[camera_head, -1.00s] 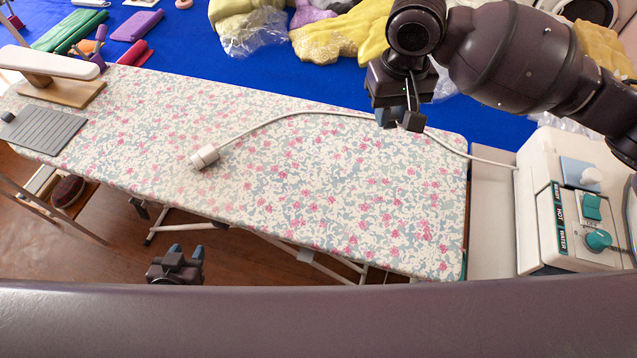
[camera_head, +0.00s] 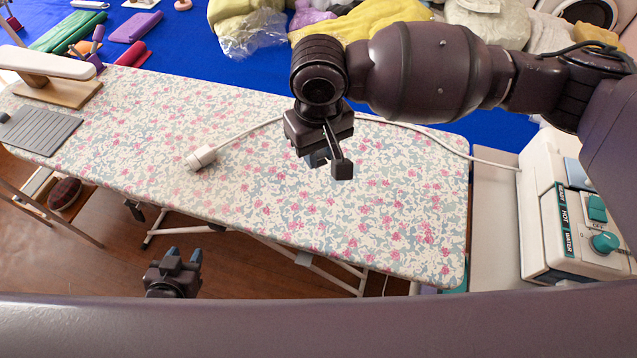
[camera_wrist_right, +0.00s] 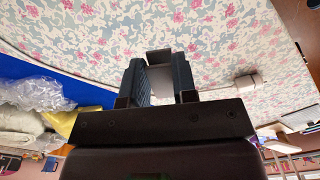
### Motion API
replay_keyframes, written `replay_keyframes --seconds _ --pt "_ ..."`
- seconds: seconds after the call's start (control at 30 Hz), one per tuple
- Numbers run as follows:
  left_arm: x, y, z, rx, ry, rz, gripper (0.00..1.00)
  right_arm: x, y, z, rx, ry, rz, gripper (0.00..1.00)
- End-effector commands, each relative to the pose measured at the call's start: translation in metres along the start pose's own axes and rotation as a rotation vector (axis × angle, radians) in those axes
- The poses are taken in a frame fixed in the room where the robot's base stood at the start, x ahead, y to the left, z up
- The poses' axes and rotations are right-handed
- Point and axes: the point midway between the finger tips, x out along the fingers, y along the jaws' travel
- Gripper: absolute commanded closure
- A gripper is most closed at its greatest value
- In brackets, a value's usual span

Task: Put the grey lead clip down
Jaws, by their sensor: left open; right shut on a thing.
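My right gripper (camera_head: 318,160) hangs over the middle of the ironing board (camera_head: 390,215), pointing down. It is shut on the grey lead clip (camera_wrist_right: 158,62). In the right wrist view the clip shows between and just past the two blue-grey fingertips, above the floral cover. In the head view I cannot clearly make out the clip against the dark gripper. My left gripper (camera_head: 184,258) is open and empty, below the board's near edge.
A white cord with a pale plug (camera_head: 201,158) runs across the board to the white steam unit (camera_head: 560,225) at the right. A sleeve board (camera_head: 50,75) and a grey rest (camera_head: 38,130) occupy the left end. The board's right front is clear.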

Motion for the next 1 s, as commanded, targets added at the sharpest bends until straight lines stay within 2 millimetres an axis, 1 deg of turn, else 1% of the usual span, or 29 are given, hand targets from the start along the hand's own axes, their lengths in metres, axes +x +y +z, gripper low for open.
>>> replay_keyframes --seconds 0.03,0.1,0.2,0.3,0.57,0.83,1.0 --pt "0.001 0.0 0.002 0.0 -0.001 0.0 0.57 0.012 0.0 0.0 0.001 -0.002 0.0 1.0" --pt "0.001 0.0 0.003 0.0 -0.001 0.0 0.57 0.027 0.0 0.001 0.0 -0.003 -0.001 1.0" --pt "0.002 0.001 0.005 0.0 -0.003 0.0 0.57 0.045 0.0 0.0 0.0 -0.002 -0.001 1.0" --pt "0.002 0.001 0.006 0.0 -0.005 0.0 0.57 0.058 0.0 0.0 0.0 0.0 0.0 1.0" --pt "0.002 0.001 0.009 -0.001 -0.008 0.0 0.57 0.073 0.0 0.0 0.001 -0.001 0.0 1.0" --pt "0.003 0.001 0.013 -0.002 -0.012 0.0 0.57 0.106 0.0 0.0 -0.001 -0.001 -0.001 1.0" --pt "0.003 0.001 0.013 -0.002 -0.012 0.0 0.57 0.108 0.0 0.0 -0.001 0.001 0.0 1.0"
